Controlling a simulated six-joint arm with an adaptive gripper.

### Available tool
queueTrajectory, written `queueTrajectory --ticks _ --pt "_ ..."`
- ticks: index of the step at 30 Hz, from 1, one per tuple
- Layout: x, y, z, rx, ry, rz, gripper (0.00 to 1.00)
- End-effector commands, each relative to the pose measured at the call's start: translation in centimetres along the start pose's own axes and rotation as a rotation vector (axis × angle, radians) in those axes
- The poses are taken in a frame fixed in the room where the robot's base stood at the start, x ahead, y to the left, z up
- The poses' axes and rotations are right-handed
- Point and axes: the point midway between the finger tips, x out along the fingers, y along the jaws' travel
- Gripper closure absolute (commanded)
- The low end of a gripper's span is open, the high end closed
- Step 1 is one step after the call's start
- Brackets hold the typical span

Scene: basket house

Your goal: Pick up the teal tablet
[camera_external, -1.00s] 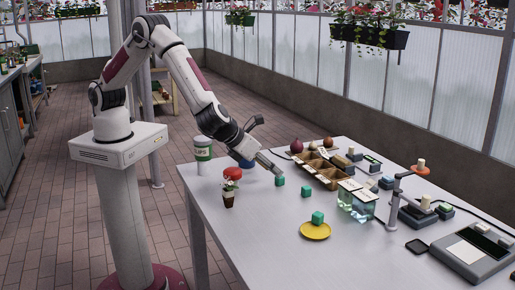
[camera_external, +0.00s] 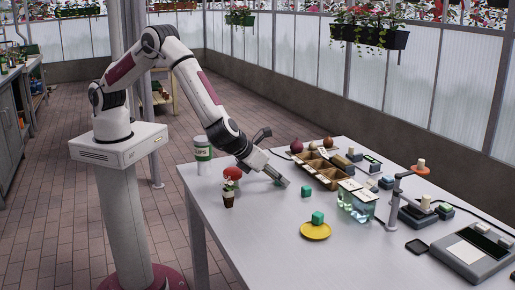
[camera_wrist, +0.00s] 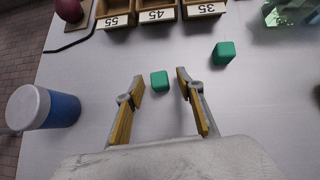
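Several small teal blocks are in view, and I cannot tell which one is the teal tablet. In the wrist view one teal block (camera_wrist: 159,81) lies on the table between the fingertips of my gripper (camera_wrist: 160,82), with a gap on each side. My gripper is open and low over the table; in the external view my gripper (camera_external: 279,179) covers most of that block. A second teal block (camera_wrist: 223,53) lies to the right, and in the external view it shows (camera_external: 306,190) on the bare table. A third teal block (camera_external: 318,217) sits on a yellow plate (camera_external: 315,232).
A wooden compartment tray (camera_external: 318,168) with number labels (camera_wrist: 158,15) stands beyond my gripper. A blue jar with a white lid (camera_wrist: 42,108) stands left in the wrist view.

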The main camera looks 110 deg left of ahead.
Motion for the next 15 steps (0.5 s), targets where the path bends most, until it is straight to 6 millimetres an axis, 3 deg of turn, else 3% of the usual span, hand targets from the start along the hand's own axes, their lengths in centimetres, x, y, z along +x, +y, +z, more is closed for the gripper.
queueTrajectory --ticks 15 --pt "0.05 -0.01 -0.01 0.0 0.0 0.0 0.65"
